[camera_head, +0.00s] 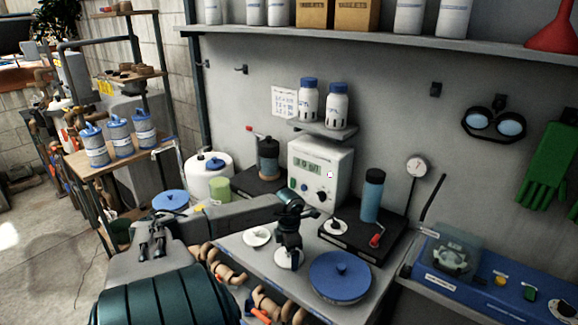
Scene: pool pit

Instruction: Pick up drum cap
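A large round blue lid with a centre knob (340,278) lies flat on the grey bench at the front right; it looks like the drum cap. A second blue disc (171,201) lies further left, behind my arm. A white drum (211,184) with a small blue cap on top stands behind it. My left gripper (289,250) points down over a small white disc (284,263) on the bench, left of the large blue lid. Its fingers are dark and small, so I cannot tell whether they are open or touch the disc. My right gripper is not in view.
A white dish (257,237) lies left of my gripper. A blue bottle (372,196) and a red-handled tool (376,239) stand behind the lid on a dark base. A white meter box (320,172) stands at the back. A blue control panel (470,285) is at the right.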

